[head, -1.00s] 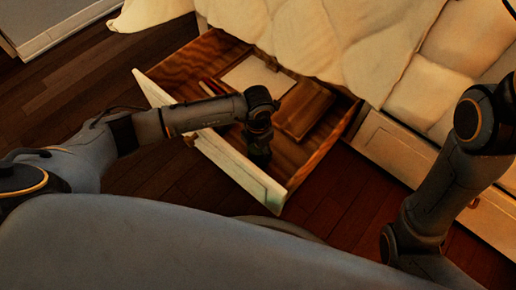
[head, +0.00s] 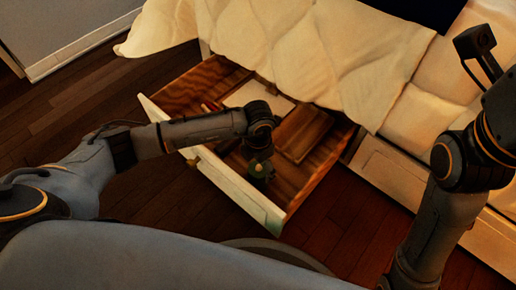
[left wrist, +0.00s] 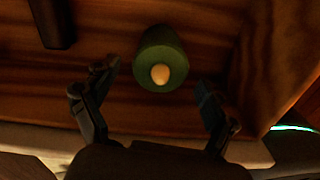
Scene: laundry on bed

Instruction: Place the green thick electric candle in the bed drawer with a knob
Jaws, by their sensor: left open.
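The green thick candle (left wrist: 150,45), with a pale tip, stands on the wooden floor of the open drawer in the left wrist view. In the head view it shows as a small green patch (head: 262,171) just inside the front panel. The bed drawer (head: 228,181) is pulled out, with a knob (head: 193,159) on its pale front. My left gripper (head: 259,165) is over the drawer. In the left wrist view its fingers (left wrist: 155,92) are spread and empty, with the candle just beyond them, apart from both. My right gripper's fingers are outside the head view.
A pale flat item (head: 257,94), a brown box-like item (head: 302,133) and small red items (head: 211,105) lie in the drawer. A cream blanket (head: 330,55) hangs over the bed above it. The wood floor (head: 80,100) at the left is clear.

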